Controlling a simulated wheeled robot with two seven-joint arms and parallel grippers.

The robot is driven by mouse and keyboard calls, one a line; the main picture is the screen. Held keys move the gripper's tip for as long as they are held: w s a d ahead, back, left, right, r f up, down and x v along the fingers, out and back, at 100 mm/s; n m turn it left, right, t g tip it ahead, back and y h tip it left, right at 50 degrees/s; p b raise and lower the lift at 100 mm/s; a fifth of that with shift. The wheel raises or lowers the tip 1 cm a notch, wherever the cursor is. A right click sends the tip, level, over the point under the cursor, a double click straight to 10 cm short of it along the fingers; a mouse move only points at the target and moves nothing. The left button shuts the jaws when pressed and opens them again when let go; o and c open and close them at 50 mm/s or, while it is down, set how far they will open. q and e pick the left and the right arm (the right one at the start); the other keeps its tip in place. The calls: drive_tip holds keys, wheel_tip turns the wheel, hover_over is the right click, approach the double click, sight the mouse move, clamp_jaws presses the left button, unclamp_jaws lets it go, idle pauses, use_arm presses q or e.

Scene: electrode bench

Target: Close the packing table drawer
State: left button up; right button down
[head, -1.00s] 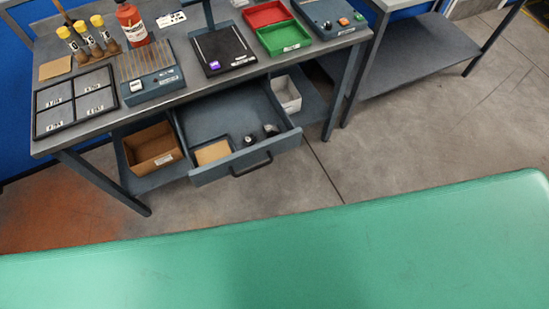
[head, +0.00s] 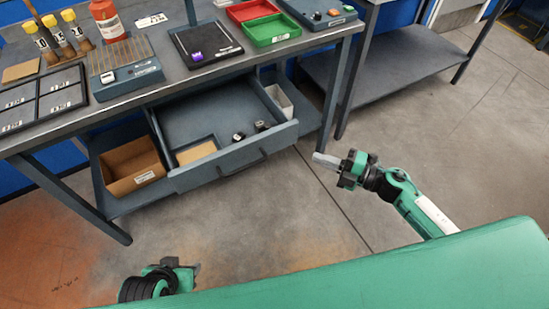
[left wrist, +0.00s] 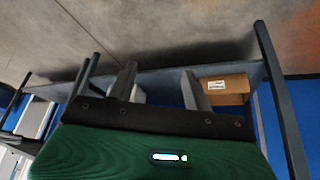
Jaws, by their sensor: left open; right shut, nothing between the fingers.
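The packing table drawer (head: 233,166) is pulled out under the table top in the head view. A dark handle runs along its front, and small dark items and a tan pad lie inside. My right gripper (head: 322,160) is shut and empty, to the right of the drawer front and apart from it. My left gripper (head: 194,270) is low in the head view, in front of the table and apart from the drawer. In the left wrist view its two fingers (left wrist: 157,82) stand apart with nothing held between them.
A cardboard box (head: 133,168) and a white bin (head: 279,101) sit on the lower shelf beside the drawer. The table top (head: 165,87) holds a scale (head: 206,44), trays and bottles. Open floor lies in front of the drawer.

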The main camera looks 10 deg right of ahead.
drive_tip(key=s+a+r+n+g+y, duration=0.1)
drive_tip(key=s+a+r+n+g, duration=0.1)
drive_tip(key=n, duration=0.1)
approach(259, 142)
drive_tip(key=s+a, duration=0.1)
drive_tip(key=a, duration=0.3)
drive_tip(key=shift+w+a+f+b, duration=0.1)
drive_tip(key=shift+w+a+b, duration=0.2)
drive_tip(key=shift+w, duration=0.65)
drive_tip(key=shift+w+a+b, duration=0.15)
drive_tip(key=shift+w+a, duration=0.15)
drive_tip(key=shift+w, duration=0.65)
use_arm(q)
drive_tip(key=r, duration=0.1)
drive_tip(key=s+r, duration=0.1)
drive_tip(key=r, duration=0.1)
drive_tip(key=shift+a+r+t, duration=0.1)
drive_tip(key=shift+r+t, duration=0.2)
drive_tip(key=shift+s, duration=0.1)
